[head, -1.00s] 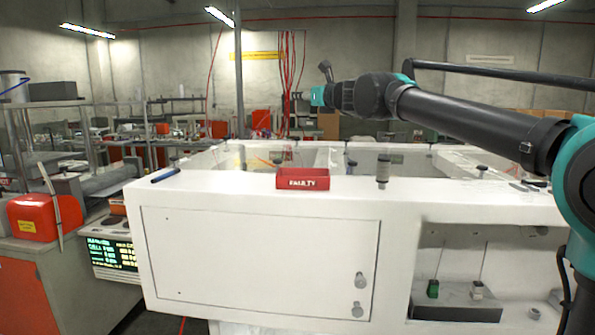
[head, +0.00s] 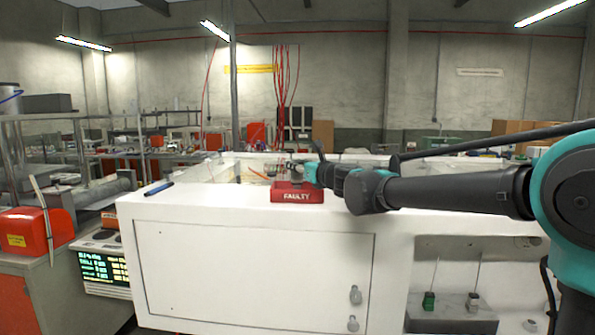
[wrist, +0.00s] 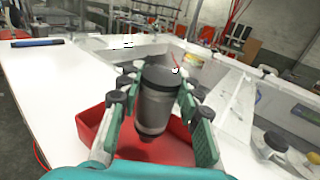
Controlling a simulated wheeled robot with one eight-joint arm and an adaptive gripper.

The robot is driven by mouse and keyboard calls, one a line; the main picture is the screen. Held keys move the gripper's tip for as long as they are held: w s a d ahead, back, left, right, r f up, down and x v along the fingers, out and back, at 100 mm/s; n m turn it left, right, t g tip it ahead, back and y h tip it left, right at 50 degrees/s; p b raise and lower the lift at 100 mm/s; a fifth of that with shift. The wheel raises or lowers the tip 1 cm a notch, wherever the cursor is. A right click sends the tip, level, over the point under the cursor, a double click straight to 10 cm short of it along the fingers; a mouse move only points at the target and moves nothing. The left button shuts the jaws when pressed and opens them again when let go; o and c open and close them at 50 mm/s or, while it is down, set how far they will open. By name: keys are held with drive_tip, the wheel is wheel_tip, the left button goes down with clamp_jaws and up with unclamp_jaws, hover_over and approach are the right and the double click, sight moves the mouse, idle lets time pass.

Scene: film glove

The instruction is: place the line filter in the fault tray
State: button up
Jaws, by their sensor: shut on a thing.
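The line filter is a grey cylinder with a dark cap (wrist: 156,104), upright between my gripper's fingers in the wrist view. My gripper (wrist: 155,110) is shut on it. The red fault tray (wrist: 100,122) lies below and around the filter in that view, its inside partly hidden by the filter and fingers. In the head view the tray, marked "FAULTY" (head: 297,197), sits on the white housing top, with my gripper (head: 290,170) over its back side. Whether the filter touches the tray floor I cannot tell.
A blue pen-like object (head: 158,188) lies on the white top (head: 215,203) to the left of the tray. Clear-walled openings lie behind. Several dark-capped parts stand at right in the wrist view (wrist: 275,142).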

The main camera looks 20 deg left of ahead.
drive_tip(key=shift+f, duration=0.85)
drive_tip(key=o, duration=1.2)
drive_tip(key=shift+f, duration=0.1)
drive_tip(key=shift+c, duration=0.2)
drive_tip(key=v, duration=1.2)
